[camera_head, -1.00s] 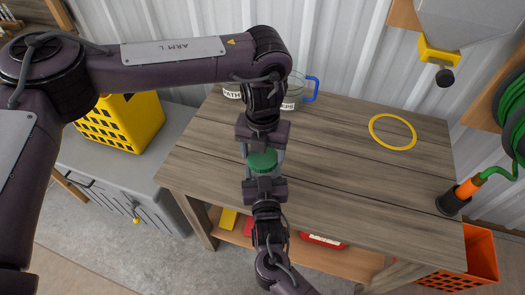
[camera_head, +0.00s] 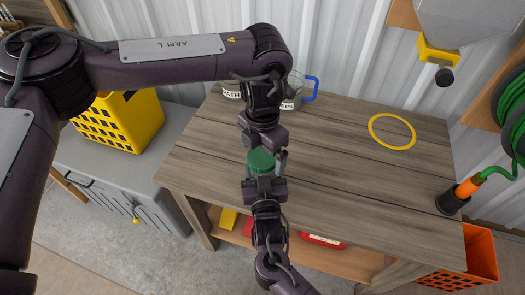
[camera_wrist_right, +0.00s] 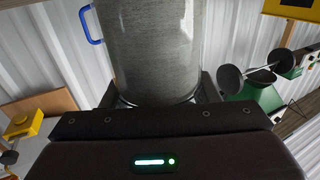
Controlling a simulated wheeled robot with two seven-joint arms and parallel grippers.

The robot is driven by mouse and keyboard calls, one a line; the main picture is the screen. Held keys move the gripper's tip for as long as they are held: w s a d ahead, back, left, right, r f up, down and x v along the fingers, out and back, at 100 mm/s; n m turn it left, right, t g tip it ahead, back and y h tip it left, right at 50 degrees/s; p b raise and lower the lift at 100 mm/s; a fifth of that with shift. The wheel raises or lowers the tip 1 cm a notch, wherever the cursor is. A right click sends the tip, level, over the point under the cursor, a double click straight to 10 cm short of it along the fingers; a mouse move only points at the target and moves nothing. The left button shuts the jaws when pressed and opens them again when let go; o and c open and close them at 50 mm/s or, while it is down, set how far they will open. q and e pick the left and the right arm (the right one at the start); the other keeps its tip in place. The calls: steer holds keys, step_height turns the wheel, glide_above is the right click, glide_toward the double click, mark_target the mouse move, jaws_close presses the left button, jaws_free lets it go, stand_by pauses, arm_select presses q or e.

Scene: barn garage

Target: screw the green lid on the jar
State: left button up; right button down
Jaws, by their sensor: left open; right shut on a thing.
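The green lid (camera_head: 261,161) shows in the head view between my two grippers, at the top of the jar. Whether its thread has caught cannot be told. My left gripper (camera_head: 266,155) is open above and around the lid, with one finger plain at its right side. My right gripper (camera_head: 265,184) comes from the near side and is shut on the jar. The clear jar (camera_wrist_right: 150,50) stands large between its fingers in the right wrist view. In the head view the jar is mostly hidden by the lid and grippers.
The wooden workbench (camera_head: 350,185) is mostly clear to the right. A yellow ring (camera_head: 392,132) lies on it. Labelled clear containers (camera_head: 232,90), one with a blue handle (camera_head: 313,88), stand at the back. A yellow crate (camera_head: 120,122) is at the left.

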arm_select(q)
step_height(320, 180, up, 12)
steer(key=shift+f, duration=0.25)
arm_select(e)
steer(key=shift+c, duration=2.2)
jaws_free()
steer(key=shift+s, duration=0.15)
steer(key=shift+s+f, duration=0.1)
steer(key=shift+s, duration=0.25)
arm_select(q)
steer(key=shift+f+b, duration=0.55)
arm_select(e)
steer(key=s, duration=0.6)
steer(key=shift+s+d, duration=0.3)
steer(key=shift+s, duration=0.1)
